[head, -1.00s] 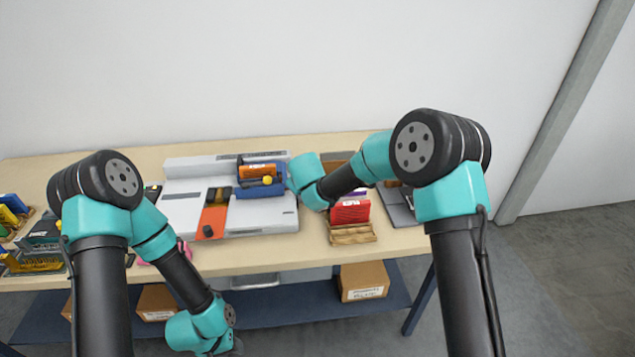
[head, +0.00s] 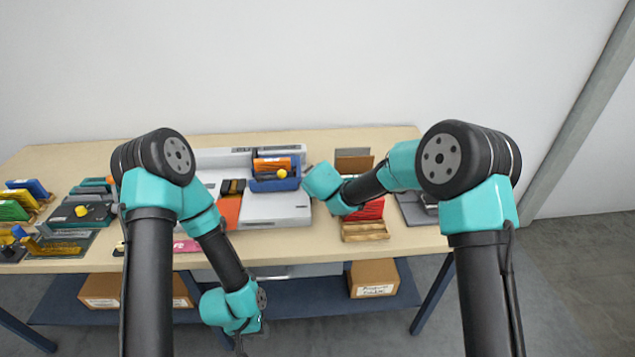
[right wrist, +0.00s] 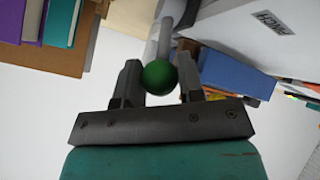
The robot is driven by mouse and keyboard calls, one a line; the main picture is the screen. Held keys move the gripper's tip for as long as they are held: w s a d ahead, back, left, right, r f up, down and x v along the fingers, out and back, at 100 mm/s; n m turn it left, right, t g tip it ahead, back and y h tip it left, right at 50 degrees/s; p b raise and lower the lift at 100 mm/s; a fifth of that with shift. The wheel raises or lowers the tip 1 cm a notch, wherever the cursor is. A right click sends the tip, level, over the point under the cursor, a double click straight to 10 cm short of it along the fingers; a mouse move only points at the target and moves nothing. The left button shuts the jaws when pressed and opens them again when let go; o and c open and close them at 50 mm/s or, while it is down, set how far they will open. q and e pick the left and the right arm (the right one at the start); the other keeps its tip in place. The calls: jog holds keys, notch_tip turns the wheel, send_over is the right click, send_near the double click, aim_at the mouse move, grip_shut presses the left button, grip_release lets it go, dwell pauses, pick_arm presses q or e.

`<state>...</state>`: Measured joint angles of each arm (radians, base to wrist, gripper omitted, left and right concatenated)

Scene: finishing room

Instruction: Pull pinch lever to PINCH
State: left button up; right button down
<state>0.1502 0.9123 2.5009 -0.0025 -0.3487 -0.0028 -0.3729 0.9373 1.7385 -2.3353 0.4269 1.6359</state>
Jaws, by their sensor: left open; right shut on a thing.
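The pinch lever shows in the right wrist view as a grey rod with a green ball knob (right wrist: 160,77) on its end. My right gripper (right wrist: 160,85) has its two fingers on either side of the knob and is shut on it. A white machine (head: 270,208) stands on the bench; in the right wrist view its side (right wrist: 235,25) carries the PINCH label (right wrist: 272,23), seen upside down. In the head view the knob and my right fingers are hidden by my right wrist. My left gripper (head: 241,345) hangs low in front of the bench, small and dark, open and away from the lever.
A blue tray (head: 275,184) with a yellow knob (head: 282,174) sits on the machine. A wooden rack (head: 364,231) with red pieces stands right of it. Boxes (head: 374,279) sit on the lower shelf.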

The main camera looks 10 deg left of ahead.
jog(key=c, duration=1)
grip_release()
jog(key=shift+c, duration=0.2)
jog(key=v, duration=1.7)
jog(key=shift+s, duration=0.25)
jog(key=shift+r, duration=0.1)
